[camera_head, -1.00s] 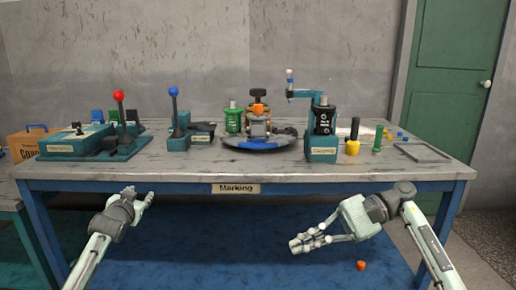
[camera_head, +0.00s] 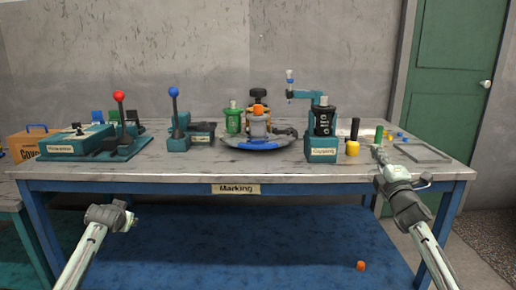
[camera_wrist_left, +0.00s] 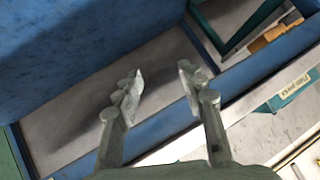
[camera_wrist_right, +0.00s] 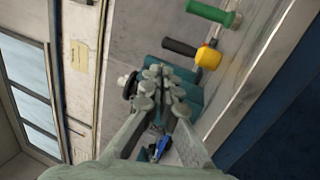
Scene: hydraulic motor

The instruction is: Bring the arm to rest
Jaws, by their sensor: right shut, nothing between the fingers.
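My right gripper (camera_head: 380,154) is over the right front part of the workbench (camera_head: 270,175), near the grey tray. In the right wrist view its fingers (camera_wrist_right: 165,95) are together, with nothing seen between them. My left gripper (camera_head: 128,218) is in front of the bench at the left, below the tabletop level. In the left wrist view its two fingers (camera_wrist_left: 160,85) stand apart with nothing between them.
On the bench stand a red-knobbed lever press (camera_head: 118,140), a blue-knobbed lever press (camera_head: 178,130), a round turntable fixture (camera_head: 255,144) and a teal stand (camera_head: 322,148). An orange cap (camera_head: 361,266) lies below.

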